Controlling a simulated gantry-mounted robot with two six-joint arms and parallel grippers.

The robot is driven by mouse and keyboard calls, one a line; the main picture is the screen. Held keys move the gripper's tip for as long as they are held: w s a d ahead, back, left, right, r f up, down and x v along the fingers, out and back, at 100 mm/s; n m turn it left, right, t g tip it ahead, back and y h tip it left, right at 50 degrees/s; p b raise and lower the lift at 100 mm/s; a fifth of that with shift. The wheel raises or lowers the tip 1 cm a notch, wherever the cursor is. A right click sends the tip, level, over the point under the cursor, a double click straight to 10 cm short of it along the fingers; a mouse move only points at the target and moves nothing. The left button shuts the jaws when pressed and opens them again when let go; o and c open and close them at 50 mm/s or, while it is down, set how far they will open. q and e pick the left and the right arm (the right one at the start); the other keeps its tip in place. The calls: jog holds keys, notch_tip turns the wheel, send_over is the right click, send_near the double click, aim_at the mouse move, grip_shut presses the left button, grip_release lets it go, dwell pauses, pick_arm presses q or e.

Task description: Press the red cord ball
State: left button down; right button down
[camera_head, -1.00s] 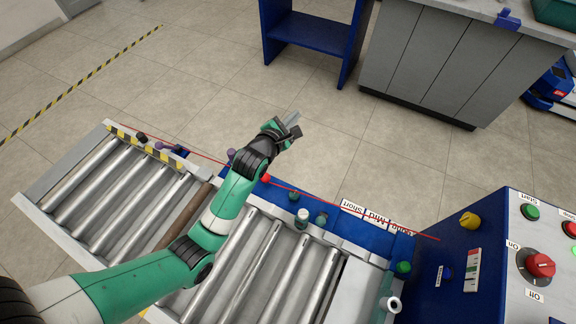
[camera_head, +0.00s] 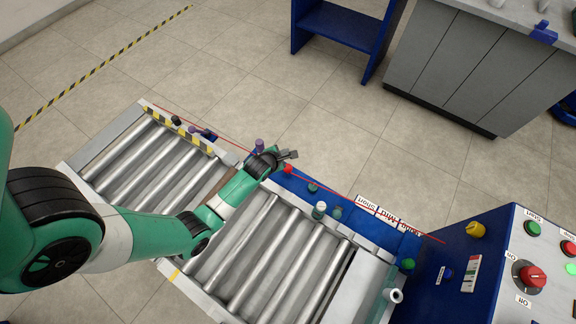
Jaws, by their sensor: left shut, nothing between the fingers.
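The red cord ball (camera_head: 288,169) is small and sits on the red cord (camera_head: 326,187) along the far side of the roller conveyor (camera_head: 330,238). My left gripper (camera_head: 291,155) is shut and empty. In the picture its tips are just above the ball, with a small gap between them. I cannot tell the height difference. The green and white left arm reaches across the conveyor from the left. My right gripper is not in view.
A purple knob (camera_head: 259,145) stands close to my left wrist. A white-topped post (camera_head: 319,210) and green knobs stand along the blue rail. A blue control panel (camera_head: 440,290) with buttons is at the right.

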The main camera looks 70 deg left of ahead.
pick_arm(q)
jog(key=shift+f+b, duration=4)
jog(key=shift+f, duration=0.35)
jog(key=shift+f, duration=0.1)
jog(key=shift+f+b, duration=0.3)
jog(key=shift+b, duration=0.05)
jog(key=shift+f+b, duration=1.15)
jog(key=shift+f, duration=0.1)
jog(key=shift+r, duration=0.15)
jog(key=shift+r+p, duration=1.5)
notch_tip(320, 180, up, 5)
jog(key=p, duration=0.4)
jog(key=shift+r+p, duration=0.1)
jog(key=shift+p, duration=0.3)
